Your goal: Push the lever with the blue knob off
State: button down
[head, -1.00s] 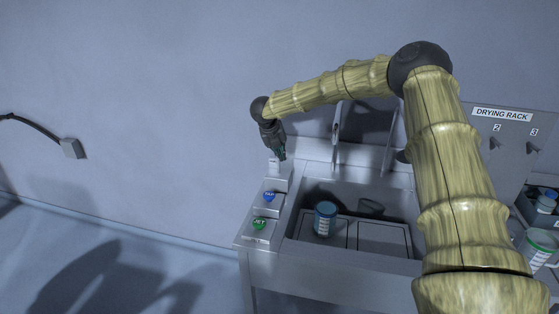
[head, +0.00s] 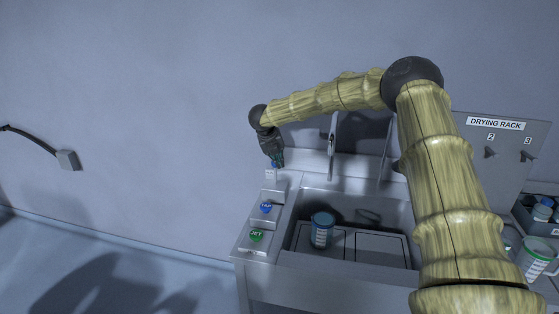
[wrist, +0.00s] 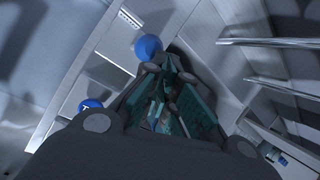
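The blue knob (wrist: 148,46) is a round ball just beyond the fingertips, up and left of them in the wrist view. In the head view a small bit of blue (head: 275,164) shows at the fingertips, above a pale block at the back of the sink's left ledge. My gripper (head: 277,161) points down there. In the wrist view its teal-padded fingers (wrist: 174,72) are together at the tips, with nothing seen between them. I cannot tell whether they touch the knob. The lever's shaft is mostly hidden.
A blue TAP button (head: 265,207) and a green JET button (head: 256,235) are nearer on the ledge. A faucet (head: 333,145) rises behind. A drying rack panel (head: 495,150) stands at right.

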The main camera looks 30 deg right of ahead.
jog(key=w+d+r+p, duration=0.1)
jog(key=w+r+p, duration=0.2)
jog(key=r, duration=0.6)
jog(key=shift+w+d+r+p, duration=0.15)
jog(key=shift+d+p, duration=0.1)
jog(key=shift+p, duration=0.6)
jog(key=shift+w+a, duration=0.1)
